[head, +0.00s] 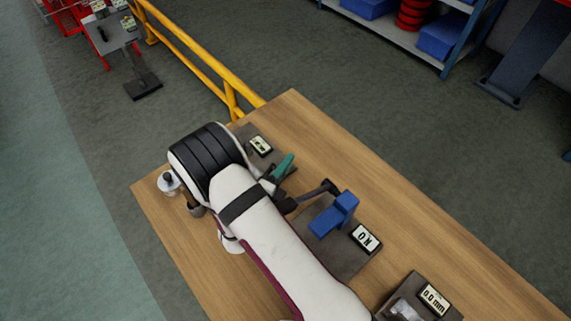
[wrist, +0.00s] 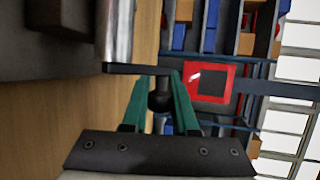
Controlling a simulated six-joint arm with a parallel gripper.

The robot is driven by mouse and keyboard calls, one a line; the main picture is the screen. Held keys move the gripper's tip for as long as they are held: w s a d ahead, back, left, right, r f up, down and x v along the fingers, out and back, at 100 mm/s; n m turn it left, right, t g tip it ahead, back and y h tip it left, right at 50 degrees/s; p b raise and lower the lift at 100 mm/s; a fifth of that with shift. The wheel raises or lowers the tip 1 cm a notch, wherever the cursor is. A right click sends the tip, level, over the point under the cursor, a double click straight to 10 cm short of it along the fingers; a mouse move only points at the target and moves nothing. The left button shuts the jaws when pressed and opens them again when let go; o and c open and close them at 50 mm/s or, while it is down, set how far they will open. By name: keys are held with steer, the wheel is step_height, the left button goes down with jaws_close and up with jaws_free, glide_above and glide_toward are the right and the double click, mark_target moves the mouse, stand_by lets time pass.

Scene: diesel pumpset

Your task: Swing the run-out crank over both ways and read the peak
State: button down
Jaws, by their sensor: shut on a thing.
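My gripper (head: 283,167) has green fingers and is over the wooden bench. In the wrist view its fingers (wrist: 160,95) are shut around a dark round knob (wrist: 160,102). The knob hangs on a short dark crank bar (wrist: 138,70) beside a shiny metal cylinder (wrist: 117,35). In the head view my arm hides most of the crank. A blue block fixture (head: 335,215) with a dark rod (head: 318,191) stands just right of my gripper, on a dark plate. The label (head: 365,239) on that plate is hard to read.
A dark plate with a small display (head: 261,145) lies behind my gripper. A metal pot (head: 168,183) stands at the left bench edge. A yellow rail (head: 190,52) runs behind.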

steer(key=shift+r, duration=0.1)
steer(key=t, duration=0.1)
steer(key=r+t, duration=0.1)
steer(key=n+h, duration=0.1)
steer(key=shift+s+a+r+t, duration=0.25)
steer(key=shift+s+a+t, duration=0.05)
steer(key=shift+t, duration=0.1)
steer(key=shift+s+a+r+n+t+h, duration=0.2)
steer(key=shift+r+n+t+h, duration=0.15)
steer(key=shift+t, duration=0.3)
steer(key=shift+s+a+r+n+t+h, duration=0.2)
steer(key=shift+r+n+t+h, duration=0.1)
steer(key=shift+n+t, duration=0.25)
steer(key=c, duration=0.7)
jaws_free()
steer(key=shift+s+a, duration=0.2)
steer(key=shift+s, duration=0.1)
steer(key=r+v, duration=0.1)
steer(key=v, duration=0.7)
steer(key=r+v, duration=0.1)
steer(key=v, duration=0.3)
steer(key=shift+s+r, duration=0.35)
steer(key=shift+s, duration=0.05)
